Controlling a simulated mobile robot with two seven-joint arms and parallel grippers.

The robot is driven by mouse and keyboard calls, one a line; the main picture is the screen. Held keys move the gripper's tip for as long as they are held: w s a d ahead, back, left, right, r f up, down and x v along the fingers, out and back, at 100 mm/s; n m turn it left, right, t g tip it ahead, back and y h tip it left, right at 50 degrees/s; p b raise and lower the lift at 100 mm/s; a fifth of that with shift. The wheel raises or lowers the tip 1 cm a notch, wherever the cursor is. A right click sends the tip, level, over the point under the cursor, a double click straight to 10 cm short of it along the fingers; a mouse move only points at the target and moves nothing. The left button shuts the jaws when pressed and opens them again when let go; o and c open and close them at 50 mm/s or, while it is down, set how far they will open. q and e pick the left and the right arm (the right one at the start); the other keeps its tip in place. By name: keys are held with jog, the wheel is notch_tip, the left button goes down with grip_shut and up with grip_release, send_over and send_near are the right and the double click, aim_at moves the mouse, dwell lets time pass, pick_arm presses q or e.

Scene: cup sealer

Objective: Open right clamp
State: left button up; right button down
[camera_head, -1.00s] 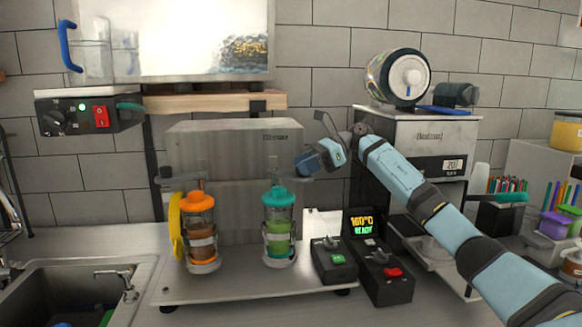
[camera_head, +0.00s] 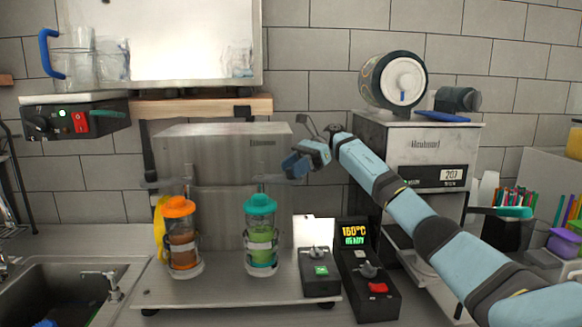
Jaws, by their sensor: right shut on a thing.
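The cup sealer (camera_head: 215,215) is a grey metal box on a base plate. Its left station holds a cup with an orange lid (camera_head: 178,205). Its right station holds a cup with a teal lid (camera_head: 260,204) and green contents. The right clamp (camera_head: 262,181) is a thin grey bar above the teal lid, running toward my gripper. My right gripper (camera_head: 296,165) is at the upper right corner of the sealer, above and right of the teal lid. It is shut on the clamp's end, which the fingers mostly hide. My left gripper is out of view.
Two control boxes with knobs (camera_head: 318,270) (camera_head: 370,285) and a 160°C display (camera_head: 354,236) stand right of the cups. A tall machine (camera_head: 405,140) stands behind my right arm. A sink (camera_head: 65,285) is at the lower left, and a shelf with glasses (camera_head: 190,105) is above.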

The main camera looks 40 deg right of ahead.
jog(key=shift+w+d+n+g, duration=0.2)
jog(key=shift+n+g, duration=0.1)
jog(key=shift+g, duration=0.1)
jog(key=c, duration=0.8)
grip_release()
notch_tip(320, 180, up, 20)
jog(key=shift+p, duration=0.75)
